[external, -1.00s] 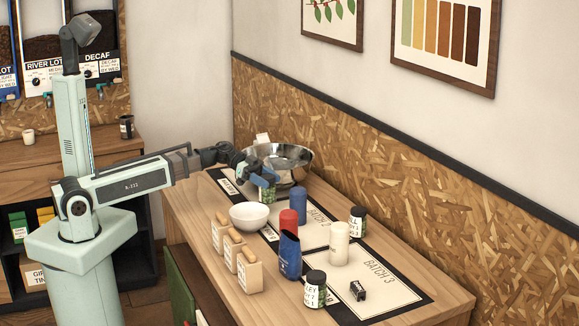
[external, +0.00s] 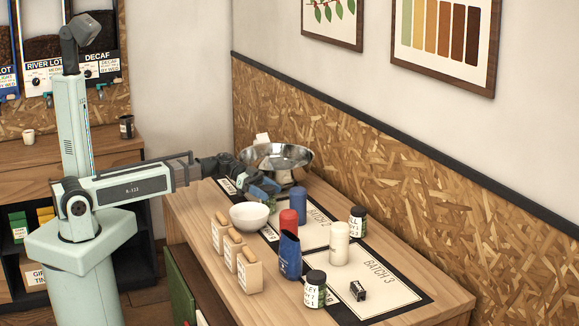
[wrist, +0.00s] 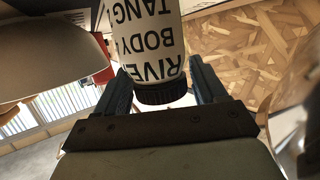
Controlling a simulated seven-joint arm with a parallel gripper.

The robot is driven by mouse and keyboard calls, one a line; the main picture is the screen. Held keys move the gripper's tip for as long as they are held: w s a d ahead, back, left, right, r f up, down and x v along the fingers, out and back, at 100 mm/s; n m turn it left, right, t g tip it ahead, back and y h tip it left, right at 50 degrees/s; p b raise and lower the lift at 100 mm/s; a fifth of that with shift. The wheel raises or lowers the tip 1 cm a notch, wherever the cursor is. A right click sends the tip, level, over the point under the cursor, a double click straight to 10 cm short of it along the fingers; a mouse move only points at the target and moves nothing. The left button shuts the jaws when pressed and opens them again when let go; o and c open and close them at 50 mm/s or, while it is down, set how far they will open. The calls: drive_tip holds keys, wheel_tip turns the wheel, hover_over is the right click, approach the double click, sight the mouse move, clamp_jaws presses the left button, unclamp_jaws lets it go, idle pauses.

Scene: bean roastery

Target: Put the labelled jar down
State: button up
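The labelled jar (wrist: 150,50) is between my fingers in the wrist view. It is white-labelled with a black lid (wrist: 162,93), and its words, such as "BODY", appear upside down. In the external view my gripper (external: 264,188) is low over the far left part of the table, behind the white bowl and in front of the metal bowl. The jar is hidden there, so I cannot tell whether its base touches the table.
A white bowl (external: 249,216) and a metal bowl (external: 298,155) flank my gripper. Red (external: 288,224) and blue (external: 299,205) cylinders stand to its right. The Batch 3 mat (external: 390,290) has bare space.

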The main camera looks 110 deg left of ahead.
drive_tip(key=shift+o, duration=1.1)
drive_tip(key=shift+s+r, duration=0.15)
drive_tip(key=v, duration=1.1)
drive_tip(key=shift+s, duration=0.35)
drive_tip(key=shift+a+r, duration=0.15)
drive_tip(key=shift+r, duration=0.05)
